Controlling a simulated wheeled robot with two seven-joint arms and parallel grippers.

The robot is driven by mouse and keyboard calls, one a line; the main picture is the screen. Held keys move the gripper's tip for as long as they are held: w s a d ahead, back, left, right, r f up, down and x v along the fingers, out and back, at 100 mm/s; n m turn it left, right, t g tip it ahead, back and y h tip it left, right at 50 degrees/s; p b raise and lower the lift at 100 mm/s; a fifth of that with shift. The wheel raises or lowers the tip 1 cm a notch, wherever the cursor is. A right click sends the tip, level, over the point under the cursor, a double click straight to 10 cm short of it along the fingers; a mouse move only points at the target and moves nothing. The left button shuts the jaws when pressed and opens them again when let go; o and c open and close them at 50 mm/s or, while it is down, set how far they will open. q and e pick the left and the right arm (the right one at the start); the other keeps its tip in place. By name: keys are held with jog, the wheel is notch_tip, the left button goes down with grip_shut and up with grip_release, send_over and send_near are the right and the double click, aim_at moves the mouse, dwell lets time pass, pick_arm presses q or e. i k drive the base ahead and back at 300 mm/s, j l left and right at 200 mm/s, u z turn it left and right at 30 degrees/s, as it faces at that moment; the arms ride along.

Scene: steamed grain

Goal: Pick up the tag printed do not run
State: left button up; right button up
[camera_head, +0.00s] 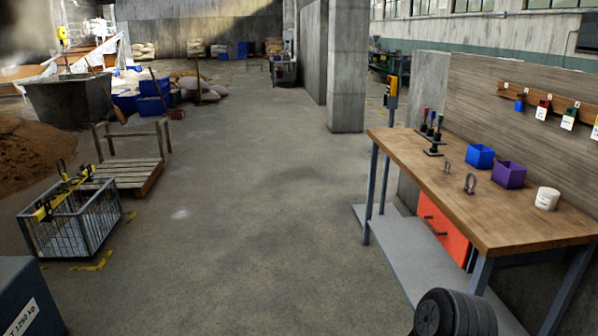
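A wooden rail (556,97) with hooks is fixed to the wall panel at the right. Several small items hang from it: a blue one (519,105), a red and white one (542,112), a white and green one (568,121) and a white one (595,132) at the picture's right edge. The print on them is too small to read, so I cannot tell which says do not run. Neither of my grippers shows in the head view.
A workbench (455,195) stands at the right, below the rail. On it are a blue bin (480,156), a purple bin (509,174), a white tub (546,198) and shackles (469,184). A wire basket (72,225) and pallet (128,175) stand left. The middle floor is clear.

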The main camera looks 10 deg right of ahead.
aim_at(542, 111)
jog(key=i, duration=3.2)
jog(key=z, duration=3.8)
